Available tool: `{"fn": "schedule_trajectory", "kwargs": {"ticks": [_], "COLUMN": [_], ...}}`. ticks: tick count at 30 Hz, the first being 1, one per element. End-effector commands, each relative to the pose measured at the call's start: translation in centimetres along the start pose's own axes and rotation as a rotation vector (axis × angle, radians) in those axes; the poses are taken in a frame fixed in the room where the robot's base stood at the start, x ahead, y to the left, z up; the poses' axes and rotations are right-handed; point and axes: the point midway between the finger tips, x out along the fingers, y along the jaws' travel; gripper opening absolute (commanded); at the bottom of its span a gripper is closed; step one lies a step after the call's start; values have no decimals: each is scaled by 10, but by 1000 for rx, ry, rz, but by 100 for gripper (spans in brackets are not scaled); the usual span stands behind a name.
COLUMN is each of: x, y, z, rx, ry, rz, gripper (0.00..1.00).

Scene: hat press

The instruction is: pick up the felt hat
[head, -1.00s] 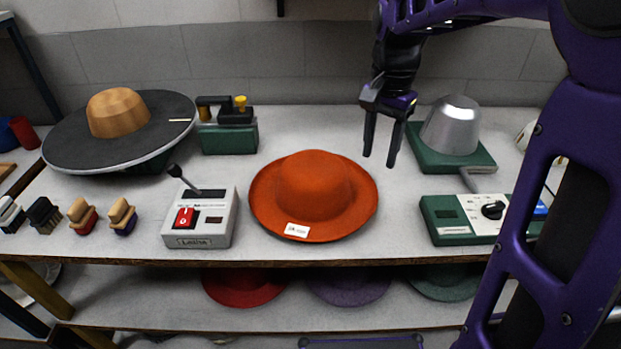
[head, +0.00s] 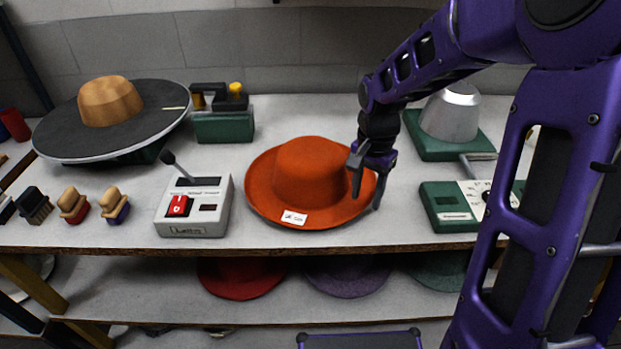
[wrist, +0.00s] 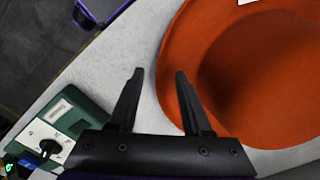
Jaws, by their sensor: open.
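The orange felt hat (head: 308,172) sits brim down on the light workbench, with a small white tag on its front brim. My gripper (head: 365,192) is at the hat's right brim in the head view, pointing down, and covers a little of that edge. There the hat (wrist: 262,70) fills the right side; one finger overlaps the brim edge and the other is over bare bench. I cannot tell whether the finger touches the brim.
A grey switch box (head: 195,207) with a lever stands left of the hat. A green control box (head: 447,207) and a metal dome (head: 450,114) on a green base stand to the right. Several brushes are at left. More hats lie on the shelf (head: 150,290) below.

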Motion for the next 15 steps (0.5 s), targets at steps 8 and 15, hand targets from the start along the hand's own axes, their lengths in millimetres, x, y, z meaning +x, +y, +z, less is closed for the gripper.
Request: {"fn": "schedule_trajectory", "kwargs": {"ticks": [8, 15], "x": [24, 23], "y": [0, 0], "z": [1, 0], "rx": [0, 0], "ry": [0, 0], "rz": [0, 0], "gripper": [49, 36]}}
